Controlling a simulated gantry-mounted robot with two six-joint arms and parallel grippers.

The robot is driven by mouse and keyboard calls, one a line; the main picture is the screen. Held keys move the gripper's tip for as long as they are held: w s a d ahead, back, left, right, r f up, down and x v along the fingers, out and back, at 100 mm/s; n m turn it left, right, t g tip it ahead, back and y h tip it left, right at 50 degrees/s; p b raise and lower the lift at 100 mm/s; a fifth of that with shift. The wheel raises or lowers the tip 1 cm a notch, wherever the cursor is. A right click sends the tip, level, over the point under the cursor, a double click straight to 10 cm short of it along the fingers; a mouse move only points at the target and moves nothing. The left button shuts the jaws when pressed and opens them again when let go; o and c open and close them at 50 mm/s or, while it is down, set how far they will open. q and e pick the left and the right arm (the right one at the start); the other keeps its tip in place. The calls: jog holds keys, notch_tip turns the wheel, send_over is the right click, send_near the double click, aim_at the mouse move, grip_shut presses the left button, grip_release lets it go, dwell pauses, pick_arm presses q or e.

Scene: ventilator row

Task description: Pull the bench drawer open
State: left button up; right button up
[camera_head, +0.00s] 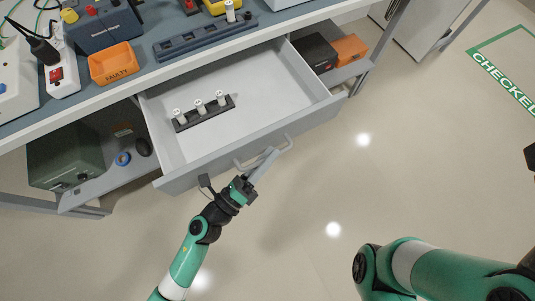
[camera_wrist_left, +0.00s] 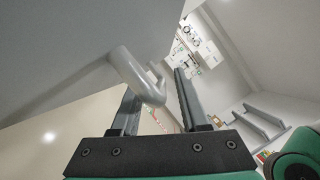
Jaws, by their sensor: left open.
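The bench drawer (camera_head: 215,139) stands pulled out from under the workbench, and its inside shows. It holds a dark rack (camera_head: 204,113) with three white cylinders. A grey bar handle (camera_head: 285,139) is on its front panel. My left gripper (camera_head: 268,158) is at the handle, in front of the panel. In the left wrist view, the handle (camera_wrist_left: 128,70) reaches between the open fingers (camera_wrist_left: 158,95), with visible space to the right finger. Contact with the left finger cannot be told. My right arm (camera_head: 440,268) shows at lower right; its gripper is out of view.
The workbench (camera_head: 205,62) carries an orange "FAULTY" bin (camera_head: 112,63), a blue rack (camera_head: 205,38) and a power strip (camera_head: 58,70). A shelf left of the drawer holds a dark green box (camera_head: 65,155). The floor (camera_head: 300,235) in front is clear.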

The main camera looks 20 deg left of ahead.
pick_arm(q)
jog(key=shift+s, duration=0.1)
jog(key=v, duration=1.1)
jog(key=shift+s+a, duration=0.15)
jog(key=shift+f, duration=0.1)
